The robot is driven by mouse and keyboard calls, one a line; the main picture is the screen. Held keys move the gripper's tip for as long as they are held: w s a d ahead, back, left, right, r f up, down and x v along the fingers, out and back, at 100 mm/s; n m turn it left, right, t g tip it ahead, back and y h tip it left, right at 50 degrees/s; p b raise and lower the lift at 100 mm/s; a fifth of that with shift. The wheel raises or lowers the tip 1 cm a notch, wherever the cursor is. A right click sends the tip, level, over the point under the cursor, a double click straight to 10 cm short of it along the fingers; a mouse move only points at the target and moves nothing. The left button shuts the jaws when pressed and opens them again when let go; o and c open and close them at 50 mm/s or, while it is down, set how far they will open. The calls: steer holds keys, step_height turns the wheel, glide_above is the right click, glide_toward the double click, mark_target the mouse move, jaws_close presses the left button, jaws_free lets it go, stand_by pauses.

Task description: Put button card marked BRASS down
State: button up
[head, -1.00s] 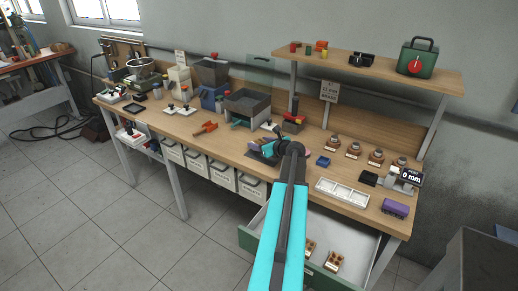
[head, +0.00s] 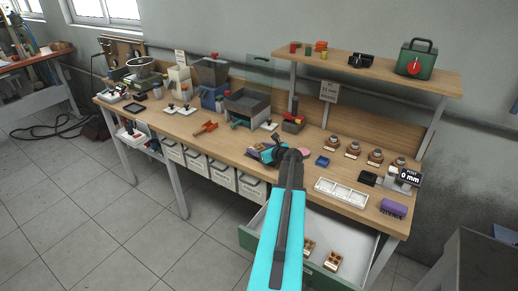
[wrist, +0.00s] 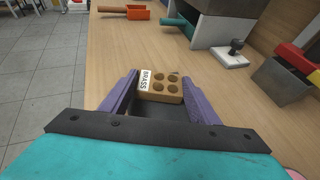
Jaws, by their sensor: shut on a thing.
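The button card marked BRASS (wrist: 161,86) is a tan block with round brown buttons and a white label reading BRASS. It shows in the wrist view between the two purple fingers of my gripper (wrist: 161,92), which is shut on it. In the head view my gripper (head: 266,152) is over the middle of the workbench, and the arm hides most of what lies under it. A dark patch shows below the card in the wrist view; whether the card touches anything beneath cannot be told.
The wooden bench top (head: 228,145) is clear left of my gripper. An orange tool (head: 206,128), a grey bin (head: 247,105) and a red-and-grey box (head: 293,123) stand near. A white tray (head: 341,192) lies right. The open drawer (head: 345,235) below holds other cards.

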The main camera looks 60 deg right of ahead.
steer(key=shift+f, duration=0.15)
steer(key=o, duration=1)
steer(key=shift+s+r, duration=0.1)
steer(key=shift+r, duration=0.1)
steer(key=shift+b+v, duration=1.35)
steer(key=shift+v, duration=4.6)
steer(key=shift+d, duration=0.1)
